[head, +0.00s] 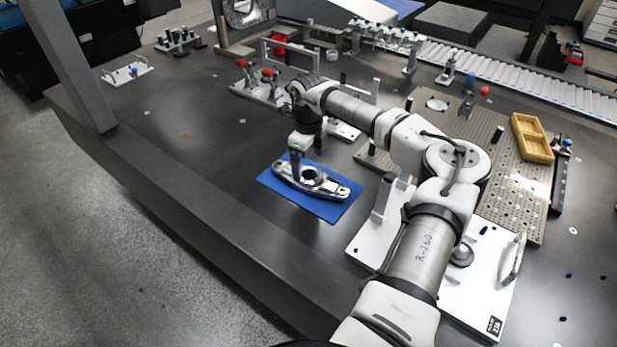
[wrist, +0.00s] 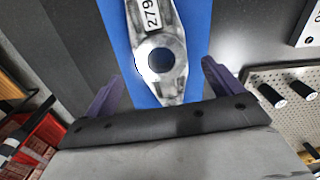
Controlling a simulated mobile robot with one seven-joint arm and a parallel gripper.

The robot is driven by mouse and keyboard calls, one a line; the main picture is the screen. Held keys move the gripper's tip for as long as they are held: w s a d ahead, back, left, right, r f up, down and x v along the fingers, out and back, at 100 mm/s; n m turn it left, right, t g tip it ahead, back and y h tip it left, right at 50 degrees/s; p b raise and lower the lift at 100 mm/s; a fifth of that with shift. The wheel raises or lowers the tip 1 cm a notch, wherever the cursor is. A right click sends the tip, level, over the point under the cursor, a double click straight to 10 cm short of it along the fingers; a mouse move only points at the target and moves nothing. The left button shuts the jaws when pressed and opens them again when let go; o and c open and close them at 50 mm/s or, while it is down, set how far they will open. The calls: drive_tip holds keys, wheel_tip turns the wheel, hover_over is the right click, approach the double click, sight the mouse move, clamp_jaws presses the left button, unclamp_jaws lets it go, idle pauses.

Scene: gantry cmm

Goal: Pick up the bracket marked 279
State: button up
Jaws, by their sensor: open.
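The bracket marked 279 (head: 325,187) is a silver metal piece with tapered ends and a round hole in its middle. It lies flat on a blue mat (head: 335,211) on the dark table. In the wrist view the bracket (wrist: 175,57) shows its white 279 label near the top edge, and the blue mat (wrist: 118,40) lies under it. My gripper (head: 296,172) is over the left part of the bracket in the head view. In the wrist view my gripper (wrist: 162,88) is open, its two purple fingers on either side of the bracket, with nothing held.
A white fixture plate (head: 490,297) stands right of the mat, partly behind my arm. A perforated plate (head: 520,190) with a yellow tray (head: 532,138) is farther right. Red-handled clamps (head: 262,84) stand behind my gripper. The table left of the mat is clear.

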sight(309, 174)
drive_tip(key=shift+f+p, duration=0.95)
drive_tip(key=shift+f, duration=2.1)
drive_tip(key=shift+r, duration=0.1)
drive_tip(key=c, duration=1.4)
drive_tip(key=shift+c, duration=0.2)
